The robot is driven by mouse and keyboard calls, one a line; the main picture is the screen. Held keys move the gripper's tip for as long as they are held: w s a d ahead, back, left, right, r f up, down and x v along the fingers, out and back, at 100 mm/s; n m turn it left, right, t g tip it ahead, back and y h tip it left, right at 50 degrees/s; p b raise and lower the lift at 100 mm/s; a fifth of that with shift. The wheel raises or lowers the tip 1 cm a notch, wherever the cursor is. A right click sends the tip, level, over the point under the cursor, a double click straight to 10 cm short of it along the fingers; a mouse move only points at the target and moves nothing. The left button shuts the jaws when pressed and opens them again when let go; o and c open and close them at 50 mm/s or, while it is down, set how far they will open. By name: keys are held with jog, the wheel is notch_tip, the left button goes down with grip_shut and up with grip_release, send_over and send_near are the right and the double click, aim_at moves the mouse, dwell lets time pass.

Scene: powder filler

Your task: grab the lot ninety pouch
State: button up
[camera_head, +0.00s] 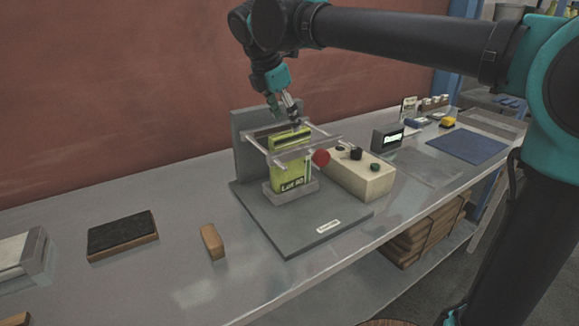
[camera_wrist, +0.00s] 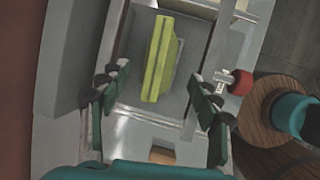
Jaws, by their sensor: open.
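A lime-green pouch (camera_head: 289,165) stands upright in a grey holder in the filling fixture. Its dark label seems to read "Lot 90", though the print is small. My gripper (camera_head: 286,112) is over the top of the pouch, near the fixture's rails. In the wrist view the open fingers (camera_wrist: 162,92) spread to either side of the green pouch (camera_wrist: 158,60), which shows edge-on from above between and ahead of them. Nothing is held. The head view does not show clearly how far the fingertips are from the pouch.
The fixture's grey base plate (camera_head: 318,229), metal rails (camera_head: 318,146) and red knob (camera_head: 320,157) surround the pouch. A cream control box (camera_head: 359,179) stands to the right, with a small display (camera_head: 388,139) behind. A wooden block (camera_head: 212,242) and a black-topped block (camera_head: 122,235) lie left.

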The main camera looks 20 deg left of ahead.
aim_at(291, 133)
jog(key=x, duration=0.5)
jog(key=shift+w+d+f, duration=0.1)
jog(key=shift+f, duration=0.1)
jog(key=shift+x, duration=2.8)
jog(key=shift+d+f, duration=0.1)
jog(key=shift+f, duration=0.2)
grip_shut()
